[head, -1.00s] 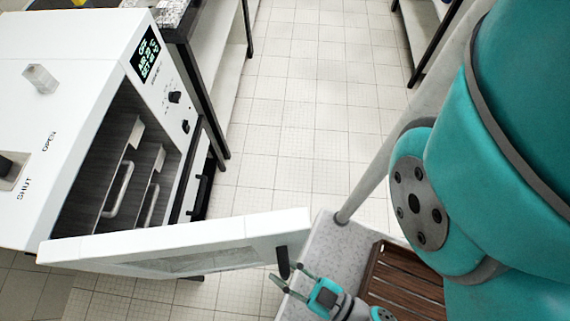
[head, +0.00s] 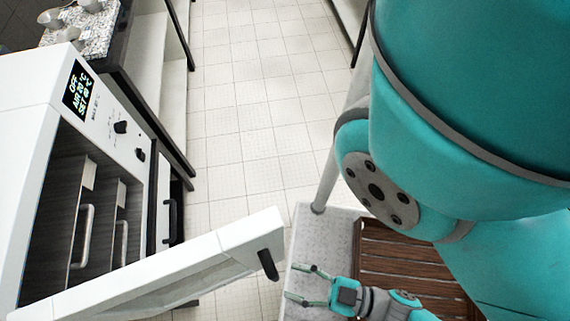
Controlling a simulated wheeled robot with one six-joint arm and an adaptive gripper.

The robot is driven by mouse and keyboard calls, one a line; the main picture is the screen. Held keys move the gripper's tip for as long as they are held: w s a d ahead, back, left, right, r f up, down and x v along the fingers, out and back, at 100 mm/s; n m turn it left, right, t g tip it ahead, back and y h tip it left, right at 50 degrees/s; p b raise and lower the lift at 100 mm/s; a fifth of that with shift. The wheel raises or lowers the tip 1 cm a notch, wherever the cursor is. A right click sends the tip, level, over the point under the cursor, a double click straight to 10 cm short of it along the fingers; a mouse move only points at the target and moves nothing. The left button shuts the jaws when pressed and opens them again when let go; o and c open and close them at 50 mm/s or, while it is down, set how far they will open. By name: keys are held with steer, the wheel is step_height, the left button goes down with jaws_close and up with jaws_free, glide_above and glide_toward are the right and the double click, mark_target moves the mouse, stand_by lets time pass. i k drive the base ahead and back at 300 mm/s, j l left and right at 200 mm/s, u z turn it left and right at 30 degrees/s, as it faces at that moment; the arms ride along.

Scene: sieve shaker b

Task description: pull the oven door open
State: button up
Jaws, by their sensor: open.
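The white oven (head: 25,120) stands at the left, with a lit display (head: 80,90) reading OFF and temperatures. Its door (head: 170,270) is swung wide open toward the lower middle, showing a dark chamber (head: 60,210) with handled shelves inside. The door's black handle (head: 268,264) is at its free end, on the right. My gripper (head: 300,284) is at the bottom middle, to the right of the handle. Its two fingers are spread and empty, pointing left, with a gap between them and the handle.
A wooden slatted rack (head: 400,255) lies on my grey deck at the lower right. A bench with a speckled top (head: 92,35) and small metal items stands behind the oven. The tiled floor (head: 255,100) in the middle is clear.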

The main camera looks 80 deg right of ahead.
mark_target(255, 241)
steer(key=k+l+z, duration=0.1)
steer(key=k+l, duration=0.15)
steer(key=k+l+z, duration=0.1)
steer(key=l, duration=0.35)
steer(key=k+l+z, duration=0.1)
steer(key=k+l, duration=0.2)
steer(key=k+l+z, duration=0.15)
steer(key=l, duration=0.35)
